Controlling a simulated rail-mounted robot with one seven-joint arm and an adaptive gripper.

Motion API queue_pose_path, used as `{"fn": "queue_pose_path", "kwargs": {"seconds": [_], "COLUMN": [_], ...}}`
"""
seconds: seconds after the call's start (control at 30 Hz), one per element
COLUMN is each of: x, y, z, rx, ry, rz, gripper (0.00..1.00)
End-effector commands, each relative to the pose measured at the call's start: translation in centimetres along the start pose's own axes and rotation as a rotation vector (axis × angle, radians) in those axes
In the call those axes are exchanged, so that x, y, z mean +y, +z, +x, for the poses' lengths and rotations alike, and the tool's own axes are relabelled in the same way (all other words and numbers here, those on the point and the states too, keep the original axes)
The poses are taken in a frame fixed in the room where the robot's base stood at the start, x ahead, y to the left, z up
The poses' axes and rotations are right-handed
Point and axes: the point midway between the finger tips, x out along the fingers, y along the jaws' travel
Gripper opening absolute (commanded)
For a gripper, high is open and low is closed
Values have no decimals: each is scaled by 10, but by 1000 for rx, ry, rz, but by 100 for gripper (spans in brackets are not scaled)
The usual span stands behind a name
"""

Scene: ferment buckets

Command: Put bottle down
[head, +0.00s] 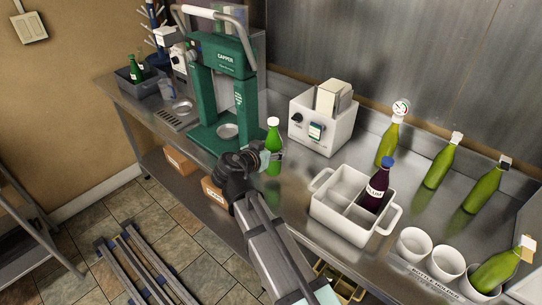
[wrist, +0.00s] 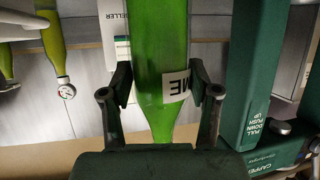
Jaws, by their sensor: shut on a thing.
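A bright green bottle (head: 273,135) with a white cap is upright in my gripper (head: 266,156), in front of the green capper (head: 224,92) and to its right. In the wrist view the bottle (wrist: 158,50) fills the middle, with a white label piece on it. The jaws (wrist: 160,98) are shut on it from both sides. The bottle's base is at or just above the steel counter (head: 300,172); I cannot tell whether it touches.
A white divided carrier (head: 340,215) holds a dark bottle (head: 376,188). A white box device (head: 322,120) stands behind. Several green bottles (head: 440,165) stand along the back right. White cup holders (head: 414,244) are at the front right.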

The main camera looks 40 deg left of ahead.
Motion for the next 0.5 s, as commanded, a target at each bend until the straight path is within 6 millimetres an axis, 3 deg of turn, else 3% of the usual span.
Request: {"fn": "queue_pose_path", "kwargs": {"seconds": [0.23, 0.5], "x": [0, 0], "y": [23, 26], "z": [10, 11], "rx": [1, 2], "ry": [1, 0], "rz": [-3, -1], "gripper": [0, 0]}}
